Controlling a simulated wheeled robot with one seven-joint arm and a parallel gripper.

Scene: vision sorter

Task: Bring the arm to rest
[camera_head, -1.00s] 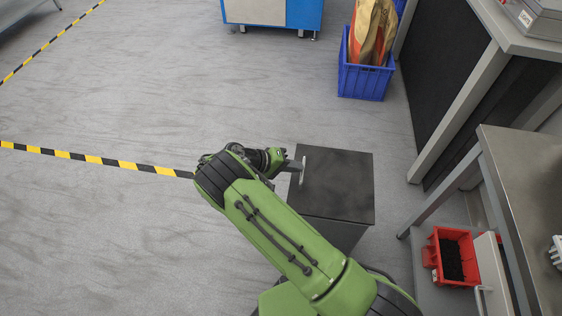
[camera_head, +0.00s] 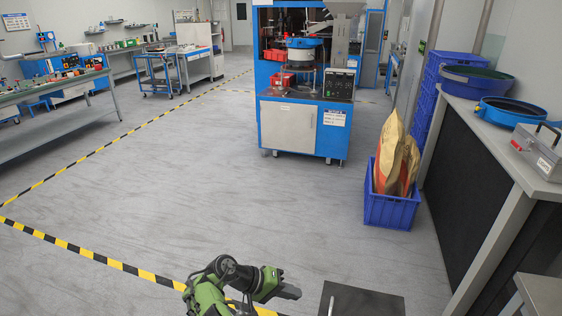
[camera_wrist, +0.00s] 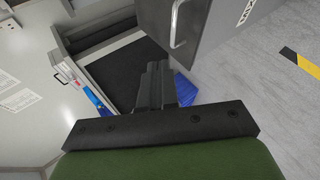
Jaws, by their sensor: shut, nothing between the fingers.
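My green arm reaches up from the bottom of the head view. My gripper (camera_head: 290,292) is at its end, pointing right, just left of and above a dark-topped cabinet (camera_head: 362,302). In the wrist view my gripper (camera_wrist: 158,72) shows its dark fingers closed together, with nothing held between them. The lower part of my arm is cut off by the bottom edge of the head view.
A blue crate (camera_head: 392,210) with sacks stands on the floor at right, beside a workbench (camera_head: 505,165). A blue sorting machine (camera_head: 305,125) stands at the back. Yellow-black tape (camera_head: 100,260) crosses the open floor at left.

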